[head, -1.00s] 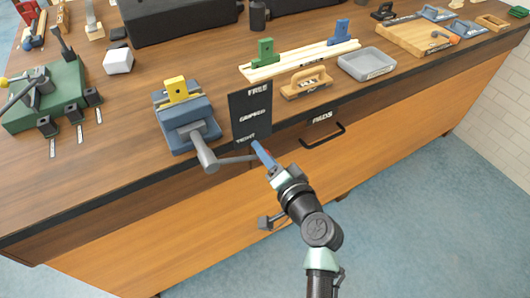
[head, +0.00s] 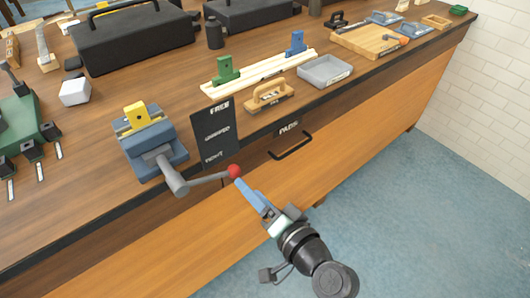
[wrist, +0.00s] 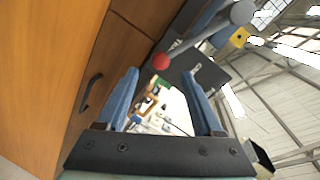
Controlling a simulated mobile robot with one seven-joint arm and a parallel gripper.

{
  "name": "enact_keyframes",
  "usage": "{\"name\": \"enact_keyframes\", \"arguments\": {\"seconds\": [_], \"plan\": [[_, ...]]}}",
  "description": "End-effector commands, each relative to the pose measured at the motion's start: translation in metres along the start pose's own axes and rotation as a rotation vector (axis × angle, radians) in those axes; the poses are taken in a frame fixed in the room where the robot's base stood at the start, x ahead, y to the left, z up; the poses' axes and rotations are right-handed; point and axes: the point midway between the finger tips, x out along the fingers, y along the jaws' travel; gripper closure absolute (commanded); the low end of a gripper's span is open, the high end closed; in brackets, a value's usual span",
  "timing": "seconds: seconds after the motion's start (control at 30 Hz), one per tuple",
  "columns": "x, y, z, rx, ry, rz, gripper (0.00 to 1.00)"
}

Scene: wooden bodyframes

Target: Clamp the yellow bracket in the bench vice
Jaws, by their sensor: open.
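The yellow bracket (head: 136,115) sits upright in the jaws of the blue-grey bench vice (head: 152,152); how firmly it is held I cannot tell. The vice's grey handle bar (head: 208,181) points right, over the bench's front edge, and ends in a red ball (head: 234,171). My gripper (head: 241,184) is just below and in front of that ball. In the wrist view my gripper (wrist: 160,75) is open with two blue fingers apart and empty. The red ball (wrist: 161,61) lies ahead, between the fingertip directions. The yellow bracket (wrist: 238,37) shows at upper right.
A black sign (head: 213,132) reading FREE, GRIPPED and TIGHT stands right of the vice. A drawer handle (head: 292,142) sticks out from the bench front (head: 330,165). Green clamp gear (head: 20,125) is at left; a wooden float (head: 269,95) and grey tray (head: 325,71) are at right.

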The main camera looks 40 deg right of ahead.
Motion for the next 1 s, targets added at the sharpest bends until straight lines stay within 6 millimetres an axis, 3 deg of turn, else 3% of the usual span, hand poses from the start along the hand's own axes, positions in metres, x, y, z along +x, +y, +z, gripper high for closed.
{"name": "enact_keyframes", "arguments": {"seconds": [0.1,0.3,0.9,1.0], "plan": [[-0.023,0.001,0.001,0.0,0.001,0.003,0.31],[-0.042,0.001,0.001,0.0,-0.001,0.001,0.31],[-0.044,0.0,0.0,0.0,0.0,0.0,0.31],[-0.038,-0.015,-0.005,-0.033,0.002,-0.012,0.31]]}}
